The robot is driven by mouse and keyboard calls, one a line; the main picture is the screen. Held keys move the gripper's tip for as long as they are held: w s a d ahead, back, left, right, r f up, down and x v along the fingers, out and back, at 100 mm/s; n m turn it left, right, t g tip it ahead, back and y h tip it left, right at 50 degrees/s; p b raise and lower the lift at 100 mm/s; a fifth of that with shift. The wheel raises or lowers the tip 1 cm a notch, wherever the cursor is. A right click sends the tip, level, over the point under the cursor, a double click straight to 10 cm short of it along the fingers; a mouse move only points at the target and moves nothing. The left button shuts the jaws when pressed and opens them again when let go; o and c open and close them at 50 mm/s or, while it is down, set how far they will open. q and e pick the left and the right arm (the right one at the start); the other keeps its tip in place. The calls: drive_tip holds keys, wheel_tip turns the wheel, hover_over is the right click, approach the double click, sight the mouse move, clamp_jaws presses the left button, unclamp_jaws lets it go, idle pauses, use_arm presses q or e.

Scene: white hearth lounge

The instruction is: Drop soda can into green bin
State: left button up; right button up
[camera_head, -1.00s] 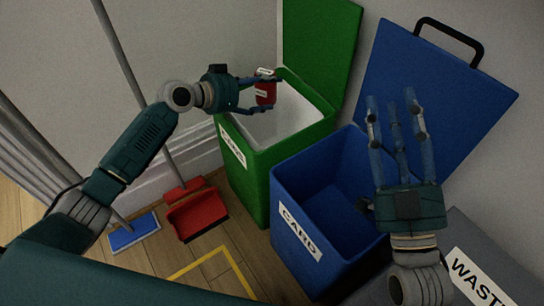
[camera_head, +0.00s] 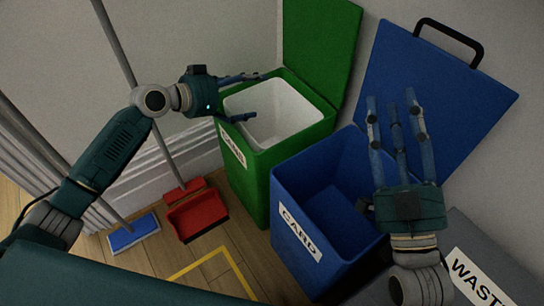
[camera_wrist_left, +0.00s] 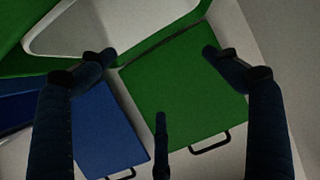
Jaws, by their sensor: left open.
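The green bin (camera_head: 256,185) stands by the wall with its green lid (camera_head: 320,42) raised and a pale inner liner (camera_head: 302,112). My left gripper (camera_head: 258,97) is open and empty above the left side of the bin's mouth, its fingers spread. In the left wrist view my spread fingers (camera_wrist_left: 159,75) hold nothing, with the green lid (camera_wrist_left: 188,95) and pale liner (camera_wrist_left: 120,22) beyond them. The soda can is not visible in either view; the bin's floor is partly hidden. My right gripper (camera_head: 395,105) is open and empty, above the blue bin.
A blue bin (camera_head: 295,255) labelled CARD, its lid (camera_head: 450,90) raised, stands right of the green bin. A grey bin (camera_head: 500,262) is at lower right. A red dustpan (camera_head: 197,215) and blue broom head (camera_head: 134,232) lie at left. Yellow tape (camera_head: 240,275) marks the floor.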

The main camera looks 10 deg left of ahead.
use_arm(q)
drive_tip(key=v, duration=0.6)
drive_tip(key=shift+s, duration=0.15)
drive_tip(key=shift+a, duration=0.1)
